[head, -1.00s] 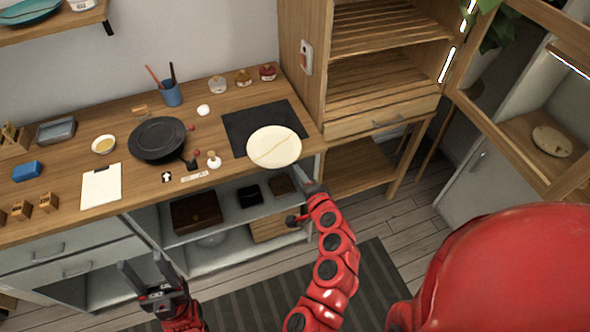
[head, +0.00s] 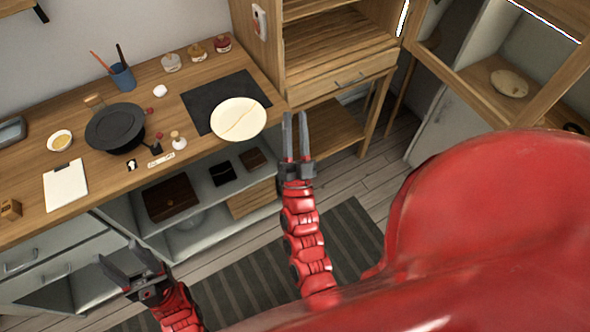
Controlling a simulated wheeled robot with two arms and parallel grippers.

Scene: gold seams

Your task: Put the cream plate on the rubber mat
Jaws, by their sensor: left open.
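The cream plate (head: 238,119), round with a thin gold seam, lies at the right front of the wooden counter. It overlaps the front right part of the dark rubber mat (head: 205,98), and its near edge reaches past the mat toward the counter's front edge. My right gripper (head: 295,118) is just right of the plate, in front of the counter, fingers pointing away from me. Its fingers are apart with nothing between them, and it is clear of the plate. My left gripper (head: 119,255) is open and empty, low in front of the drawers.
A black pan (head: 116,128), a white-and-wood stopper (head: 178,141), a small bowl (head: 60,140) and a clipboard (head: 65,186) stand left of the mat. A blue cup (head: 122,76) and several jars line the back. A wooden cabinet (head: 340,75) rises at the right.

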